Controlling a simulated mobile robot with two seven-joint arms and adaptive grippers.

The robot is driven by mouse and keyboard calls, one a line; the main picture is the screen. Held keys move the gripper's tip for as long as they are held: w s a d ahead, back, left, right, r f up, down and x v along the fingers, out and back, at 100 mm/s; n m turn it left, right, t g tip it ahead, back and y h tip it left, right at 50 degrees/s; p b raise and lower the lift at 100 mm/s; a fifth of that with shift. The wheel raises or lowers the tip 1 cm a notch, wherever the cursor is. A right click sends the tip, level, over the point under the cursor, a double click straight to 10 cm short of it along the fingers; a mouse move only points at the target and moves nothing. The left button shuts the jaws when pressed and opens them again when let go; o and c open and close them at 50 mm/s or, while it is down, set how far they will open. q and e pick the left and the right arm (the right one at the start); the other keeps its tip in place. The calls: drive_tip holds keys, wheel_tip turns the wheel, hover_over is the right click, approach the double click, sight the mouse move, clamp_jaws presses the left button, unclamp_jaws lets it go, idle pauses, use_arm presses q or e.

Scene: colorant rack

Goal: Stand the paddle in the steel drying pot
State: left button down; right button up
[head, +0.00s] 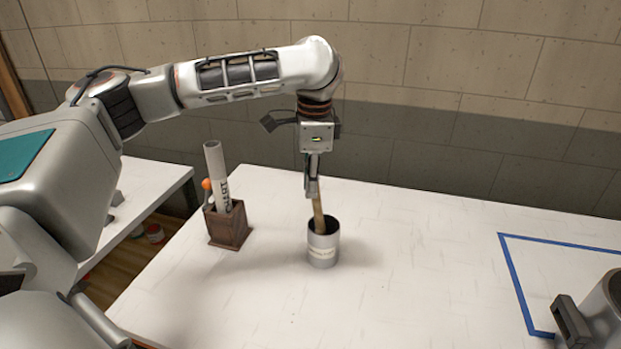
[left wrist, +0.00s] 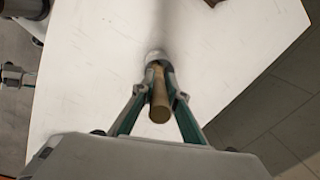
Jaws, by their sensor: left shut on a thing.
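The steel drying pot (head: 323,250) stands upright on the white table, near the middle of the head view. The wooden paddle (head: 318,215) is upright, with its lower end inside the pot's mouth; that end is hidden by the pot wall. My left gripper (head: 312,188) points down above the pot and is shut on the paddle's upper part. In the left wrist view the paddle's round end (left wrist: 160,112) shows between the two fingers, with part of the pot (left wrist: 157,56) beyond it. Whether the paddle touches the pot's bottom cannot be seen.
A brown wooden holder (head: 229,228) with a white rolled chart (head: 217,172) and an orange-tipped item stands left of the pot. Blue tape (head: 515,285) marks an area at the right. My other arm shows at the lower right. The table between pot and tape is clear.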

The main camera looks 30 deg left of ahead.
use_arm(q)
drive_tip(key=c, duration=1.9)
unclamp_jaws()
drive_tip(key=r, duration=1.2)
drive_tip(key=shift+s+d, duration=0.3)
drive_tip(key=shift+d, duration=0.1)
drive_tip(key=shift+f, duration=0.1)
